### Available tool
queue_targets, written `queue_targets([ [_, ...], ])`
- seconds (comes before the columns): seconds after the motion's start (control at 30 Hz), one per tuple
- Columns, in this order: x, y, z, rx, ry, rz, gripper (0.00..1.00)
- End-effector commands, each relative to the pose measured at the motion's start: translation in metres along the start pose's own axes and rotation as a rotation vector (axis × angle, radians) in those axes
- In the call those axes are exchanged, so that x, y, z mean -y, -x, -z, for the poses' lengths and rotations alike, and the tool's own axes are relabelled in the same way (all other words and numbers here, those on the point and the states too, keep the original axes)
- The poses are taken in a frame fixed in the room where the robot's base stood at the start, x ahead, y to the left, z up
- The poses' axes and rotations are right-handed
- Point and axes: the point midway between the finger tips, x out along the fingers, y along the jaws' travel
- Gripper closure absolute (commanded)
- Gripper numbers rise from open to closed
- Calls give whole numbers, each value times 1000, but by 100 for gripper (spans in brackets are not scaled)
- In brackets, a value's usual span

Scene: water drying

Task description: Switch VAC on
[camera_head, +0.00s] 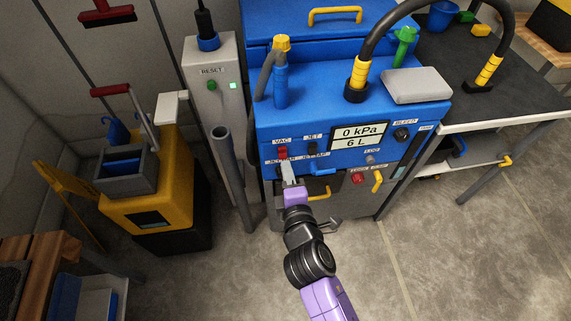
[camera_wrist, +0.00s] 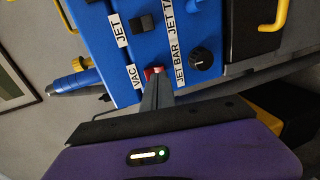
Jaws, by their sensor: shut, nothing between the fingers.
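The VAC switch (camera_head: 283,152) is a small red rocker under the VAC label, at the left of the blue machine's front panel (camera_head: 330,165). It also shows in the wrist view (camera_wrist: 151,73), partly hidden behind my fingertips. My gripper (camera_head: 288,172) is shut and empty, its tips at the lower edge of the red switch. I cannot tell whether they touch it. In the wrist view the closed fingers (camera_wrist: 156,88) point straight at the switch. The display (camera_head: 360,136) reads 0 kPa and 6 L.
A black JET switch (camera_wrist: 142,24) sits beside VAC, and a black JET BAR knob (camera_wrist: 202,62) is close by. A grey post with a green RESET button (camera_head: 211,86) stands left of the machine. A yellow handle (camera_head: 320,194) lies just right of my gripper.

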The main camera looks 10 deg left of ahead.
Motion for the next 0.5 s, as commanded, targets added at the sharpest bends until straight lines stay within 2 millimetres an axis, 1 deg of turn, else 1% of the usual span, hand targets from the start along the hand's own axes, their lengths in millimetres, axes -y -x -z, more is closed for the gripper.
queue_targets([
  [0.03, 0, -7, 0, 0, 0, 0, 100],
  [0.1, 0, -14, 0, 0, 0, 0, 100],
  [0.2, 0, -20, 0, -1, 0, 0, 100],
  [0.5, 0, -23, 0, -1, 0, 0, 100],
])
